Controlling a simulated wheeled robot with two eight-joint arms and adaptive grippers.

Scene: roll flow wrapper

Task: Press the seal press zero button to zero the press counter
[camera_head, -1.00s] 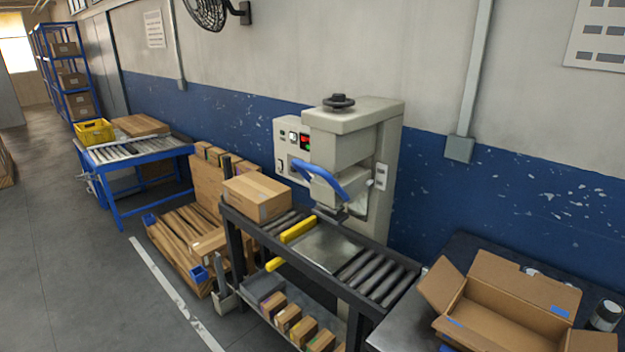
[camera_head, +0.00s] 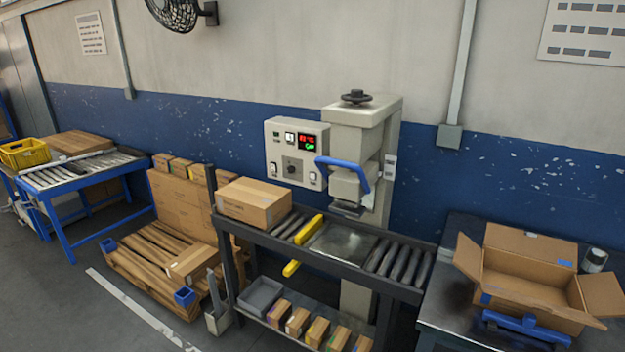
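The seal press (camera_head: 362,125) stands behind the roller conveyor, beige, with a black knob on top and a blue handle (camera_head: 343,167). Its control panel (camera_head: 296,155) is on the left side and faces me. The panel carries a small white counter window (camera_head: 290,138), a red and green lit display (camera_head: 308,141), a dark round dial (camera_head: 291,168) and small switches or buttons. Which of these is the zero button is too small to tell. Neither of my grippers is in view.
A closed carton (camera_head: 252,202) sits on the conveyor's left end, beside a yellow bar (camera_head: 308,229). An open carton (camera_head: 530,275) is on the dark table at right. A pallet (camera_head: 150,265) and a blue roller table (camera_head: 85,170) stand left. Grey floor is free at lower left.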

